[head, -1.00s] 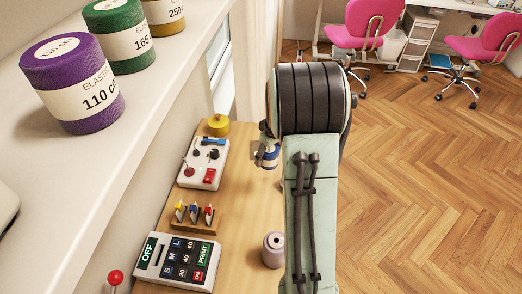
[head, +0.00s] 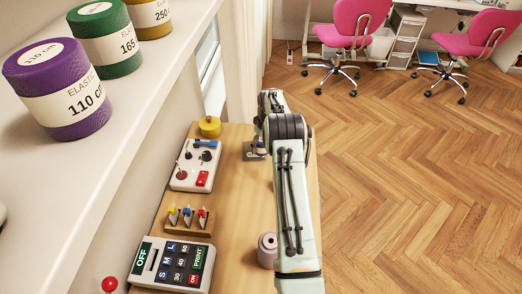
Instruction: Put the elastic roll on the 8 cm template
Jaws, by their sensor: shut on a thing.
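My gripper (head: 256,143) is at the far end of the wooden table, partly hidden by my own arm. It is shut on a small roll (head: 254,154), which shows only in part, with some blue and a pale band, low over the table. I cannot tell whether the roll touches the surface below it. No 8 cm template can be made out; my arm hides part of the table. Larger elastic rolls stand on the pale shelf at upper left: a purple 110 cm roll (head: 58,88), a green 165 roll (head: 105,40) and a gold 250 roll (head: 149,14).
Along the table's (head: 232,190) left side are a yellow round object (head: 209,127), a white switch panel (head: 195,166), a wooden block with coloured pieces (head: 187,219) and a button panel (head: 171,264). A mauve spool (head: 267,250) stands beside my arm. Pink chairs are far off.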

